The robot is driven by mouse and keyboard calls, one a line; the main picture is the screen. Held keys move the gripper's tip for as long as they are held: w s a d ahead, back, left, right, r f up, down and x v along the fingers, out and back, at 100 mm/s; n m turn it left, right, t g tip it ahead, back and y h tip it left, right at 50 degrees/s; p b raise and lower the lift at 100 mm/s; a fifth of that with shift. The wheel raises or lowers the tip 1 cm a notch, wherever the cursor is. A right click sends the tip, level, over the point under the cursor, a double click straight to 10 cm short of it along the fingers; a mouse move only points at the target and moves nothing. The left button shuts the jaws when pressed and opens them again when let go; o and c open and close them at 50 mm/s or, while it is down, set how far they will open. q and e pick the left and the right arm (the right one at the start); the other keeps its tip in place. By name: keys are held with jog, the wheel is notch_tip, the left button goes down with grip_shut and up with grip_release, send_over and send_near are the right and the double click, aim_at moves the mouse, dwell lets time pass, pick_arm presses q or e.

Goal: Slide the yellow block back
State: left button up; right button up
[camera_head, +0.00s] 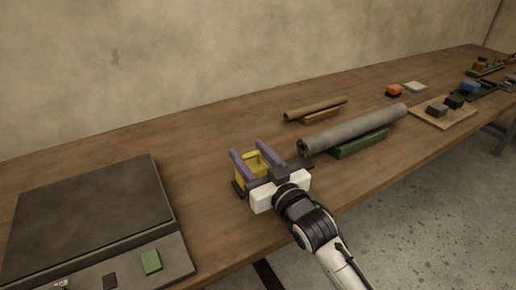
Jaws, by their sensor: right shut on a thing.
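The yellow block (252,179) lies on the wooden table left of the middle, close to the front edge. Its upper part shows between two purple bars (241,165), one on each side. My right gripper (262,166) reaches in from the lower right, in front of the block, and is shut on it. The white and dark gripper body hides the block's near side, so the exact contact cannot be seen. A dark piece shows low at the block's left. My left gripper is out of view.
A grey roll (355,128) rests on a green support (360,144) to the right. A thinner brown roll (315,109) lies behind it on an orange-brown support. A dark flat panel (85,215) fills the left. Small blocks stand far right. Bare table lies behind the yellow block.

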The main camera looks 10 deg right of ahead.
jog(key=shift+s+a+f, duration=0.1)
jog(key=shift+s+a, duration=0.05)
jog(key=shift+a, duration=0.25)
jog(key=shift+c, duration=0.2)
jog(key=o, duration=1.2)
jog(key=shift+o, duration=0.2)
jog(key=v, duration=1)
jog(key=shift+s+p, duration=0.15)
jog(key=shift+p, duration=0.2)
jog(key=shift+d, duration=0.15)
